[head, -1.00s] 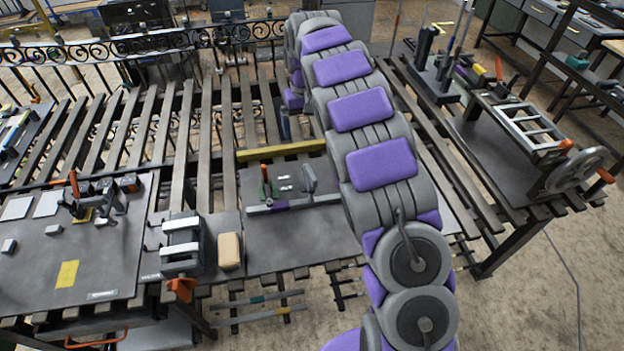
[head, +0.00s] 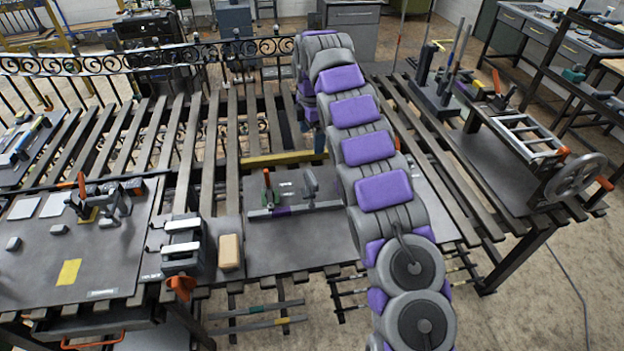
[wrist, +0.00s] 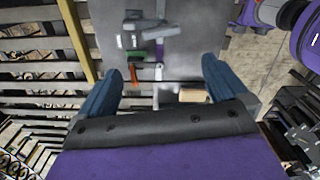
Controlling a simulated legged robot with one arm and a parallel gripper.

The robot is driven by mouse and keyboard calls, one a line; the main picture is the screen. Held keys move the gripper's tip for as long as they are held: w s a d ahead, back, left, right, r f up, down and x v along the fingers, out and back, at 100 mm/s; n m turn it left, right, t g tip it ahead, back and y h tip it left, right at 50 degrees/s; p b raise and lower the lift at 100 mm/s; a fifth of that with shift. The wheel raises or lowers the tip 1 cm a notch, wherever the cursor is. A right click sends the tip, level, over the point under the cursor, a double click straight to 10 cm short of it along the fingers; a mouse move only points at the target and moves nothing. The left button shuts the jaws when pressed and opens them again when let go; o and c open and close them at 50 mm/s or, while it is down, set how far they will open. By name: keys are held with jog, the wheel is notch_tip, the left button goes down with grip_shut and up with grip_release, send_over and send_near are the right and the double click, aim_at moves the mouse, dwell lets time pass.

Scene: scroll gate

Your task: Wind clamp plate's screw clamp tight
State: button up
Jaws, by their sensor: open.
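A grey plate (head: 290,245) lies in the middle of the slatted bench. On it is a bar-type clamp (head: 300,207) with a grey upright jaw and an upright orange and green handle (head: 267,185); I take this for the screw clamp. The wrist view shows the plate (wrist: 215,50) below and ahead, with a green piece (wrist: 138,55) and an orange handle (wrist: 159,72). My gripper (wrist: 161,82) is open, its two blue fingers spread and nothing held. It hovers apart from the clamp. In the head view my arm hides most of the gripper.
A vise (head: 183,245) and a tan block (head: 230,252) stand left of the plate. Further left, a board carries an orange-handled clamp (head: 85,195). A yellow bar (head: 285,158) lies behind the plate. A handwheel (head: 575,177) and upright posts (head: 445,75) stand right.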

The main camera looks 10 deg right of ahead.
aim_at(311, 176)
notch_tip(311, 176, down, 17)
jog(key=shift+b, duration=0.95)
jog(key=shift+c, duration=0.2)
jog(key=c, duration=0.7)
